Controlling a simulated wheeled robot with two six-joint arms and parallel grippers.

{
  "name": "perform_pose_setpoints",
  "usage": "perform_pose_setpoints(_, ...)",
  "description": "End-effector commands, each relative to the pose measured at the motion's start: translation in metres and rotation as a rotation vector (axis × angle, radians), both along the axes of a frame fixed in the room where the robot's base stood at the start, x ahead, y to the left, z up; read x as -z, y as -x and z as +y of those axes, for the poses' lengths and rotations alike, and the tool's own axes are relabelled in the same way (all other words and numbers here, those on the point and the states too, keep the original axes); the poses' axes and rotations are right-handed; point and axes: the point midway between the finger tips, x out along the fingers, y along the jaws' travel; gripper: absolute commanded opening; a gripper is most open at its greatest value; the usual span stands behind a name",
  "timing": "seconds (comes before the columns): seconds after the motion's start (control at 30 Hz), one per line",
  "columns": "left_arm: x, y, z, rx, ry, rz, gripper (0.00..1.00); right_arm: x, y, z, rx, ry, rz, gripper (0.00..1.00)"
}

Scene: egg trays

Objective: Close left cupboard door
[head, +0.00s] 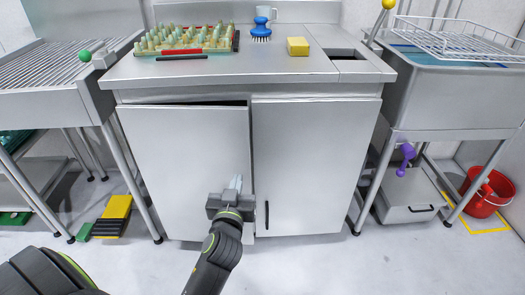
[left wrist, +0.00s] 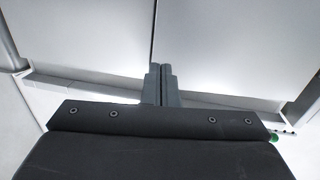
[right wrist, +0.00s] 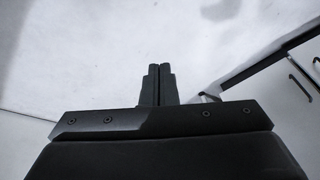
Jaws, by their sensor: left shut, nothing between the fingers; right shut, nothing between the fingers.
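The left cupboard door (head: 185,165) is the left of two grey metal doors under the counter. A dark gap shows along its top edge, so it stands slightly ajar. My left gripper (head: 237,184) is shut and empty, in front of this door near its free edge. Whether the fingertips touch the door I cannot tell. In the left wrist view the shut fingers (left wrist: 161,72) point at the door panels near the seam between them. The right cupboard door (head: 310,160) looks closed and has a dark handle (head: 267,215). My right gripper (right wrist: 158,72) is shut and empty, over pale floor.
The counter (head: 270,68) holds an egg tray (head: 185,53), a blue brush (head: 261,32) and a yellow sponge (head: 298,46). A slatted table stands left, a sink unit right. A red bucket (head: 488,193) is at far right. The front floor is clear.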

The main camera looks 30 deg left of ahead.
Motion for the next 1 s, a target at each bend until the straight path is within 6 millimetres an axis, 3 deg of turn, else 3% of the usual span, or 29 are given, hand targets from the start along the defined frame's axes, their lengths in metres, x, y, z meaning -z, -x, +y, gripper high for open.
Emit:
perform_pose_setpoints(0.1, -0.005, 0.006, 0.008, -0.027, -0.031, -0.001, 0.00, -0.004, 0.000, 0.001, -0.002, -0.003, -0.005, 0.00)
perform_pose_setpoints(0.23, -0.006, -0.005, 0.013, -0.026, -0.035, -0.002, 0.00, -0.005, 0.000, 0.001, -0.003, -0.004, -0.008, 0.00)
perform_pose_setpoints(0.7, -0.005, -0.091, 0.054, -0.027, -0.033, -0.002, 0.00, -0.011, -0.002, 0.004, -0.008, -0.016, -0.039, 0.00)
perform_pose_setpoints(1.0, -0.005, -0.117, 0.066, -0.025, -0.031, 0.000, 0.00, -0.016, -0.003, 0.006, -0.010, -0.022, -0.057, 0.00)
